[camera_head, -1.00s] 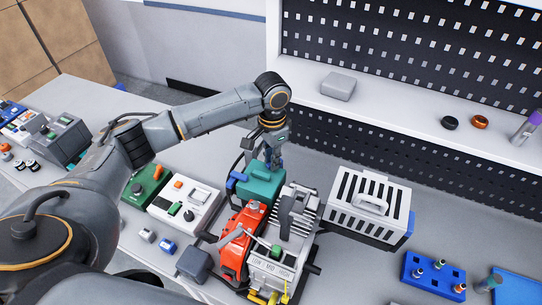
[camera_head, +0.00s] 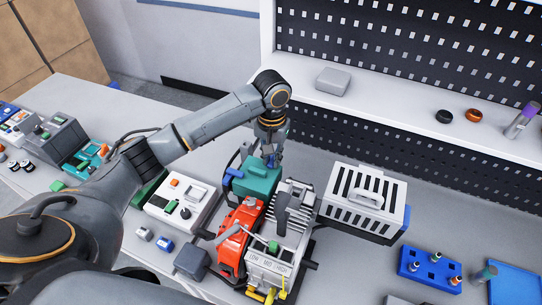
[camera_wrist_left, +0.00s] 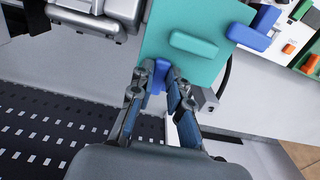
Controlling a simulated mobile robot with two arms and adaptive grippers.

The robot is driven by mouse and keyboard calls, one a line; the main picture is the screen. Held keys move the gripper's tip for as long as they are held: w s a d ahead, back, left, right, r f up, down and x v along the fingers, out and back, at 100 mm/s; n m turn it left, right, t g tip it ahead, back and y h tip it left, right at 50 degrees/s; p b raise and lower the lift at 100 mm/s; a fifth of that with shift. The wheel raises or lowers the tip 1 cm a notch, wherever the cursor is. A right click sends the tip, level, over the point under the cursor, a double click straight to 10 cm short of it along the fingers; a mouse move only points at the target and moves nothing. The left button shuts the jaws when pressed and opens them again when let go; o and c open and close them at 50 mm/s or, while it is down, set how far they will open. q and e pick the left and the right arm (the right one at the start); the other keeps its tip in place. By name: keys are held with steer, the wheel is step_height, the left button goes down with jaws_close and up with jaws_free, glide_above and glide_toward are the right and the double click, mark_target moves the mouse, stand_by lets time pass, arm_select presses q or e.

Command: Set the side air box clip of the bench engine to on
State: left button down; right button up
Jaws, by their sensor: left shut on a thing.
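The bench engine stands on the table with a teal air box (camera_head: 259,179), which also fills the upper middle of the left wrist view (camera_wrist_left: 185,45). One blue clip (camera_head: 232,175) sits at the box's left side; it also shows in the wrist view (camera_wrist_left: 250,37). Another blue clip (camera_wrist_left: 157,80) is on the box's far edge, between my fingertips. My left gripper (camera_head: 271,158), seen close in the wrist view (camera_wrist_left: 160,85), points down behind the box and is shut on this clip. In the head view the fingers partly hide that clip. My right gripper is not in view.
The engine's red tank (camera_head: 238,234) and grey finned block (camera_head: 291,202) adjoin the box. A white slatted case (camera_head: 365,200) stands to the right, a white control unit (camera_head: 180,203) to the left. A shelf (camera_head: 400,105) runs behind. Bare table lies between case and blue block (camera_head: 430,265).

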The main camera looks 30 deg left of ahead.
mark_target(272, 162)
arm_select(q)
steer(key=shift+w+r, duration=0.1)
steer(key=shift+r, duration=0.05)
steer(key=c, duration=1.3)
jaws_free()
step_height(272, 162, up, 12)
steer(key=shift+f, duration=0.1)
